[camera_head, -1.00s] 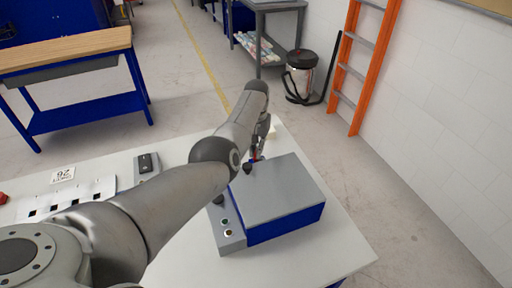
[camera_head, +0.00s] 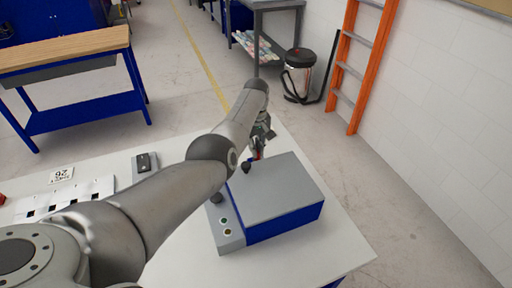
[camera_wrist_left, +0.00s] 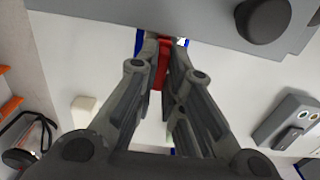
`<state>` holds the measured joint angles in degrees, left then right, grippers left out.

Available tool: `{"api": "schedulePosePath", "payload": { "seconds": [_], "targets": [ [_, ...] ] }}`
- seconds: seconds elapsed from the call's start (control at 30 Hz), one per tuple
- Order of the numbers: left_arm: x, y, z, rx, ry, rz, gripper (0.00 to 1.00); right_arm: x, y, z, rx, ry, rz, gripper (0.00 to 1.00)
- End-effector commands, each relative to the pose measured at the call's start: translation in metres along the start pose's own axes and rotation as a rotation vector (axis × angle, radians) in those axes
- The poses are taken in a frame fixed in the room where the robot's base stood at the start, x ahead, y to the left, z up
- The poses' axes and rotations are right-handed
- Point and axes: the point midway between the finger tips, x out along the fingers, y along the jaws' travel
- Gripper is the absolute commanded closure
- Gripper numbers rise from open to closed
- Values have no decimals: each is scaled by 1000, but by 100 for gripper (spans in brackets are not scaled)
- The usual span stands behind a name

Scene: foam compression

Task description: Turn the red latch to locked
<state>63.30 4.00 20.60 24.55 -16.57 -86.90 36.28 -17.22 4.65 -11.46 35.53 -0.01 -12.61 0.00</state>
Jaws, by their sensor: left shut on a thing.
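The red latch (camera_wrist_left: 160,72) shows between the fingers in the left wrist view, beside the edge of the grey-topped blue box. In the head view the blue box with a grey lid (camera_head: 280,190) sits on the white table, and a little red of the latch (camera_head: 258,153) shows at its far left corner. My left gripper (camera_wrist_left: 160,62) is shut on the red latch. In the head view the left gripper (camera_head: 260,145) is partly hidden by my own arm. How far the latch is turned I cannot tell. My right gripper is not in view.
A grey panel with buttons (camera_head: 228,236) and a dark knob (camera_wrist_left: 262,18) adjoin the box. A small grey switch box (camera_head: 146,166), a label card (camera_head: 62,174) and a white slotted plate (camera_head: 85,193) lie to the left. The table's right front (camera_head: 335,245) is bare.

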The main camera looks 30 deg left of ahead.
Motion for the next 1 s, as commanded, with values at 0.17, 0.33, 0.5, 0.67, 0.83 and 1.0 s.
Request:
{"api": "schedulePosePath", "payload": {
  "seconds": [0.17, 0.33, 0.5, 0.67, 0.83, 1.0],
  "targets": [
    [-3, 1, -3, -16, 8, 4, 100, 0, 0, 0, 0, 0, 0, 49],
    [-3, 1, -3, -17, 8, 5, 100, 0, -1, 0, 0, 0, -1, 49],
    [-3, 1, -3, -17, 8, 5, 88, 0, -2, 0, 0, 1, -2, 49],
    [-2, 1, -2, -16, 6, 4, 69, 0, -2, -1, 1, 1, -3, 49],
    [-1, 0, -1, -14, 3, 2, 69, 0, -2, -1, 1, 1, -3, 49],
    [-2, 0, -1, -14, 3, 2, 69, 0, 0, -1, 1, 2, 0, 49]
  ]
}}
